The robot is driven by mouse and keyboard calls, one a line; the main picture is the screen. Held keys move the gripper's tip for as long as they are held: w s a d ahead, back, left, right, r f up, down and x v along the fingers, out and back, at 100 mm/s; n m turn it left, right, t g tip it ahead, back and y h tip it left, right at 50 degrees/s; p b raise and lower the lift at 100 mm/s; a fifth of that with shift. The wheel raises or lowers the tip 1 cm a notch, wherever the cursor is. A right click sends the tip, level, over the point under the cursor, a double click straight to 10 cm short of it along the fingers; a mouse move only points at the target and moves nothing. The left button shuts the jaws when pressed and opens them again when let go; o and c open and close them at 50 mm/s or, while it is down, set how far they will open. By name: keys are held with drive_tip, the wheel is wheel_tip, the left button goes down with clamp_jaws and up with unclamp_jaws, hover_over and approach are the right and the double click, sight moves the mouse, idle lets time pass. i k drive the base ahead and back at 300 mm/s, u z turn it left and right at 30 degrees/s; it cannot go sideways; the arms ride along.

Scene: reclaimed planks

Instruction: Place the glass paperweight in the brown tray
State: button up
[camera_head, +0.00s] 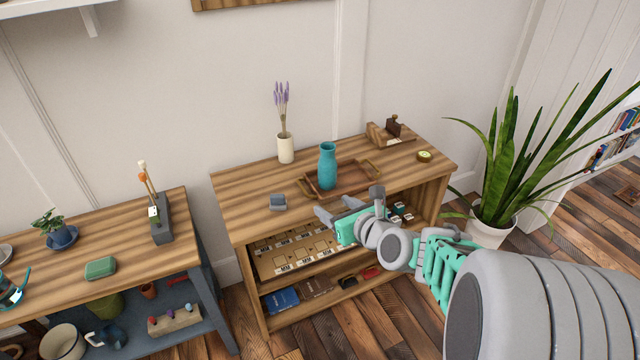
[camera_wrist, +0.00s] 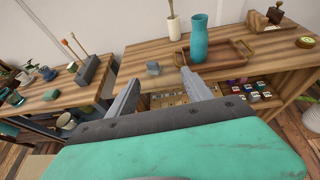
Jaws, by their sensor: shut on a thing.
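My gripper (camera_head: 334,207) is in front of the wooden console table, near its front edge. In the wrist view its two fingers (camera_wrist: 162,90) stand apart, and I cannot make out what is held between them. The brown tray (camera_head: 363,184) lies on the console top, behind my gripper and a little to its right; it also shows in the wrist view (camera_wrist: 236,62). A teal vase (camera_head: 327,167) stands at the tray's left side; I cannot tell whether it is in the tray. I cannot pick out the glass paperweight with certainty.
A small blue-grey block (camera_head: 278,202) sits on the console, left of the tray. The console's left top is mostly clear. A plant (camera_head: 491,228) stands right.

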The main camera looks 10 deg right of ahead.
sight(351, 177)
drive_tip(key=u, duration=0.6)
drive_tip(key=i, duration=0.95)
drive_tip(key=z, duration=0.2)
